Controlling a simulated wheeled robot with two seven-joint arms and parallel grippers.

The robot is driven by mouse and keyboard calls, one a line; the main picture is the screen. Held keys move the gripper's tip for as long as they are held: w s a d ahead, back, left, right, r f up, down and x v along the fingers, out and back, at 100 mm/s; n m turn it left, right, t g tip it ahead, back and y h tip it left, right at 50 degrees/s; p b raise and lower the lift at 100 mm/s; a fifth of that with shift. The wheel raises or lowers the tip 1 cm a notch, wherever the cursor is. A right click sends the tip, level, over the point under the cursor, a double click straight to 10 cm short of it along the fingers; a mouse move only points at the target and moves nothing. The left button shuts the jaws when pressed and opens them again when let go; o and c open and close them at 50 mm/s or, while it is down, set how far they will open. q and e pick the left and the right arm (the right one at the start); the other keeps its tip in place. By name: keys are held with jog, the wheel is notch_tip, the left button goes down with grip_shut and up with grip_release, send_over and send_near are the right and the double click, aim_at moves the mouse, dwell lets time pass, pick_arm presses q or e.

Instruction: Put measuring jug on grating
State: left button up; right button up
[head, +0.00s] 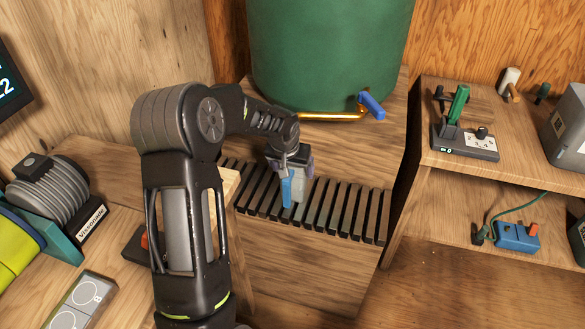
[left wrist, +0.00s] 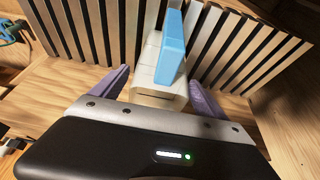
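The measuring jug (head: 299,192) is a small white vessel with a blue handle (head: 287,192). In the head view it looks upright on the dark slatted grating (head: 340,212), under my left gripper (head: 289,163). In the left wrist view the jug (left wrist: 146,66) and its blue handle (left wrist: 172,48) sit between the two purple fingers of my left gripper (left wrist: 160,88). The fingers are spread wide, one on each side of the jug. Any contact with it is hard to make out. The grating (left wrist: 98,30) slats show behind the jug. My right gripper is not in view.
A large green barrel (head: 330,50) with a brass pipe and blue tap (head: 371,105) stands behind the grating. A wooden shelf (head: 440,185) with tools is at the right. A reel (head: 55,188) stands on the left bench. The grating's right part is clear.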

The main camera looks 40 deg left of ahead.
pick_arm(q)
jog(key=shift+o, duration=0.3)
jog(key=shift+r, duration=0.15)
jog(key=v, duration=1.2)
